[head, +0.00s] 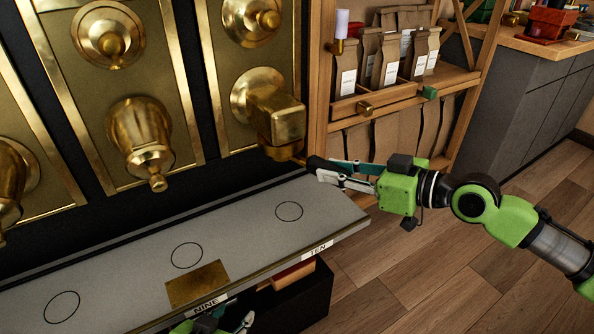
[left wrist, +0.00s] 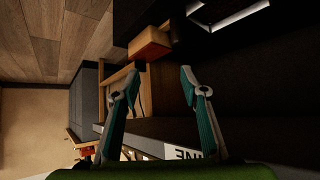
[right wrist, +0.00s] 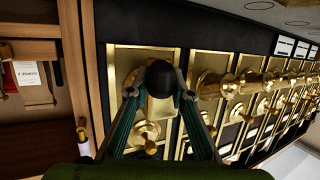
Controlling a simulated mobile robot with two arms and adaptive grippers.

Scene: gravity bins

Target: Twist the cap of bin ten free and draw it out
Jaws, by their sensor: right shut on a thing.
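Bin ten's brass spout (head: 275,112) stands out from its panel above the TEN label (head: 317,248). A short brass lever with a black knob (right wrist: 160,79) juts from the spout's lower end. My right gripper (head: 320,170) comes in from the right and is shut on the black knob; its fingers (right wrist: 158,95) lie on either side of it. I cannot tell which part of the spout is the cap. My left gripper (head: 222,323) is low, below the counter's front edge, mostly out of the head view; the left wrist view shows its fingers (left wrist: 160,80) apart and empty.
The grey counter (head: 120,270) carries ring marks and a brass plate (head: 197,285) near the NINE label. Under it is a dark compartment with an orange block (head: 293,272). Bin nine's spout (head: 140,135) is to the left. A wooden shelf with paper bags (head: 383,62) stands right.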

